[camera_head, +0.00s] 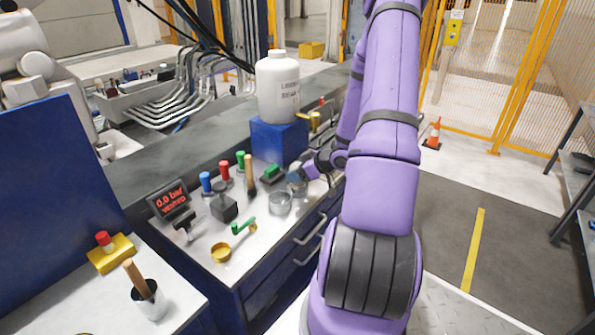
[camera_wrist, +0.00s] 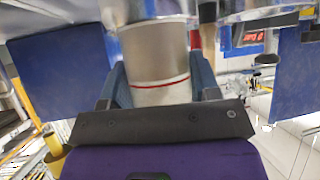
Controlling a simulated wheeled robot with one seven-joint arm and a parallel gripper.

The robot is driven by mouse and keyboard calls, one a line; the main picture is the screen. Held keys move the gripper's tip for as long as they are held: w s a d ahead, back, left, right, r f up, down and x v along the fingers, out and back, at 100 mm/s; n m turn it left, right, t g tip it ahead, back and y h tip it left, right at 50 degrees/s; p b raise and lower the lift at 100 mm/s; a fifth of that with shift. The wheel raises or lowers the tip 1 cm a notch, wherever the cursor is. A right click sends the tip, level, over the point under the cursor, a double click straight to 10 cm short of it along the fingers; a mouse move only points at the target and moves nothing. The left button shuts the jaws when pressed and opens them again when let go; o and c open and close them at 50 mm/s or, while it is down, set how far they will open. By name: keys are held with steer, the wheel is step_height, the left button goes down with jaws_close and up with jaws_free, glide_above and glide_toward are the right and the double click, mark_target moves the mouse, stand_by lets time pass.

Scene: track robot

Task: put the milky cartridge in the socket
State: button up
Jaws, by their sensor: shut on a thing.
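The milky cartridge (camera_wrist: 155,50) is a pale, cloudy cylinder with a thin red line around it, seen close up in the wrist view. My gripper (camera_wrist: 160,82) is shut on it, with one blue finger on each side. In the head view my gripper (camera_head: 297,174) is low over the right part of the white bench top, in front of the blue block. A clear round glass piece (camera_head: 280,203) stands just left of it. I cannot tell which fitting is the socket. The cartridge's far end is hidden in the wrist view.
A large white bottle (camera_head: 278,88) stands on a blue block (camera_head: 279,140) behind my gripper. Blue, red and green-topped pieces stand left, near a display (camera_head: 170,199) reading 0.0 bar.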

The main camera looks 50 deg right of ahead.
steer(key=o, duration=1.1)
